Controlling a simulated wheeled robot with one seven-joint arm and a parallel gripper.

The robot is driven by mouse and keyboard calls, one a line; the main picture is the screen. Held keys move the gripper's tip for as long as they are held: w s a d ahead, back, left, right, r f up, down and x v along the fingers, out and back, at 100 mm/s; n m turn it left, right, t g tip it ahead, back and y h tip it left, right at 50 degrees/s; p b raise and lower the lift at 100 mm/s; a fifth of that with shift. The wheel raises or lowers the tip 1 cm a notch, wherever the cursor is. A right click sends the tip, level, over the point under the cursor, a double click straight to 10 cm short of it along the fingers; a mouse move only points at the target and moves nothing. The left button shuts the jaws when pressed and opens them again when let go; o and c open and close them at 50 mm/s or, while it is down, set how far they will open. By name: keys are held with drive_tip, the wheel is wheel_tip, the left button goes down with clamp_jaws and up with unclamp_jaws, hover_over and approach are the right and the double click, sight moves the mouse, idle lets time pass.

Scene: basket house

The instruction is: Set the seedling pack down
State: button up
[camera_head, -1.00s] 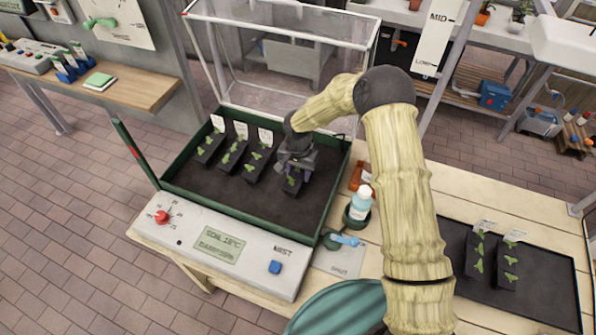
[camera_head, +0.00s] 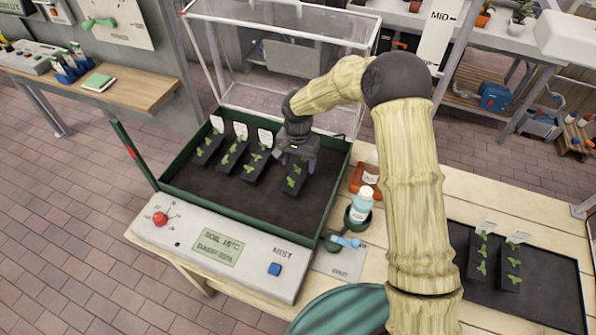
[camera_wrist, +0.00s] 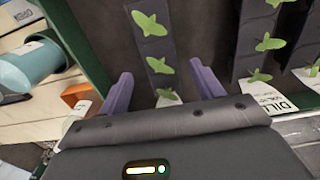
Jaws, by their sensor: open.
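The seedling pack (camera_head: 294,178) is a narrow black strip with green seedlings. It rests on the dark soil of the green-walled propagator bed (camera_head: 172,174), at the right end of a row of similar packs. My gripper (camera_head: 295,156) is just above its far end. In the wrist view the pack (camera_wrist: 155,48) lies between the two purple fingers of my gripper (camera_wrist: 163,88). The fingers are spread, with a gap on each side of the pack. Its label end is partly hidden by the gripper body.
Several packs (camera_head: 232,153) with white labels stand to the left in the bed. A clear cover (camera_head: 285,65) is raised behind. A bottle (camera_head: 361,205) and a blue-handled tool (camera_head: 345,241) are right of the bed. A black tray (camera_head: 553,285) holds two more packs.

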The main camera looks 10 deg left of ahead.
sight(301, 174)
wheel_tip(301, 174, up, 6)
drive_tip(key=b, duration=0.1)
drive_tip(key=shift+r, duration=0.15)
idle(0.5)
drive_tip(key=s+d+r+n+t, duration=0.1)
drive_tip(key=s+d+r, duration=0.2)
drive_tip(key=s+d, duration=0.6)
drive_tip(key=s+d+r+n+t, duration=0.1)
drive_tip(key=s+d+r, duration=0.3)
drive_tip(key=s+d, duration=0.6)
drive_tip(key=d, duration=0.6)
drive_tip(key=shift+s+d+t, duration=0.25)
drive_tip(key=shift+d+t, duration=0.05)
drive_tip(key=shift+d, duration=0.05)
